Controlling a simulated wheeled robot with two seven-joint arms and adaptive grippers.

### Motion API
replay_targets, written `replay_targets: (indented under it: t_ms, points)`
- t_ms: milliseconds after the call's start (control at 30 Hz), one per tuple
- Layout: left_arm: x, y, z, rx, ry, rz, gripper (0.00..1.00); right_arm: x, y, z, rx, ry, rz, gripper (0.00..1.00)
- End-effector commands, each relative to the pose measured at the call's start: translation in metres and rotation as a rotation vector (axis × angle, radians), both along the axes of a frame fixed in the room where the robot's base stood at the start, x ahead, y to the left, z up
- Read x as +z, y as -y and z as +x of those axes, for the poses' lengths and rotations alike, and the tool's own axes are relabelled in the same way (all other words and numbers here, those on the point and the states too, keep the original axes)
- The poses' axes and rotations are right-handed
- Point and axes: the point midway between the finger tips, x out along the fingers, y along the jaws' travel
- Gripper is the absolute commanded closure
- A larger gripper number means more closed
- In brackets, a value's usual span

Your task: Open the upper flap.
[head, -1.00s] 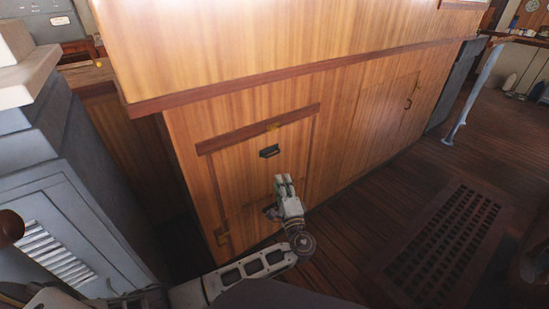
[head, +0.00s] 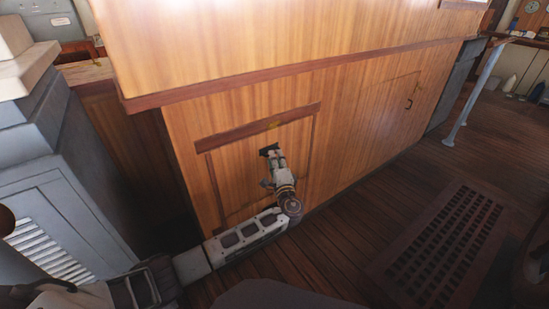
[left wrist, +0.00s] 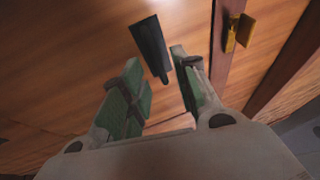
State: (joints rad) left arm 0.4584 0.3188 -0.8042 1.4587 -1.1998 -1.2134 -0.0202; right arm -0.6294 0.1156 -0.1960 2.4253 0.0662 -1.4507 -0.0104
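The upper flap (head: 235,165) is a wooden panel in the front of the cabinet, framed by darker strips, and it looks closed. Its small black handle (head: 266,150) is near the top and also shows in the left wrist view (left wrist: 148,42). My left gripper (head: 274,158) is at the handle, which it partly hides in the head view. In the left wrist view the green-padded fingers (left wrist: 160,82) are open, with the handle's near end close to the gap between their tips. I cannot tell whether they touch it. My right gripper is not in view.
A grey louvred cabinet (head: 60,190) stands at the left. A floor grating (head: 440,245) lies at the right, with open wooden floor around it.

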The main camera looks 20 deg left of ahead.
Motion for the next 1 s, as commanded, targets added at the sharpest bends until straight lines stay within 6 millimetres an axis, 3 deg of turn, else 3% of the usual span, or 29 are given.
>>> replay_targets:
  t_ms: [233,633,867,1000]
  points:
    - [0.002,-0.009,0.016,0.001,0.0,0.001,0.7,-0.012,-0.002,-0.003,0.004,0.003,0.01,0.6]
    - [0.003,-0.011,0.019,0.0,-0.001,0.0,0.7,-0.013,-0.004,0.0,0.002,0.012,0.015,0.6]
    - [0.003,-0.011,0.019,0.0,-0.001,0.0,0.99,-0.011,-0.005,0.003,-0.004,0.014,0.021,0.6]
    - [0.003,-0.011,0.019,0.0,-0.001,0.0,1.0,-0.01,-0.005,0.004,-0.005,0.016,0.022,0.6]
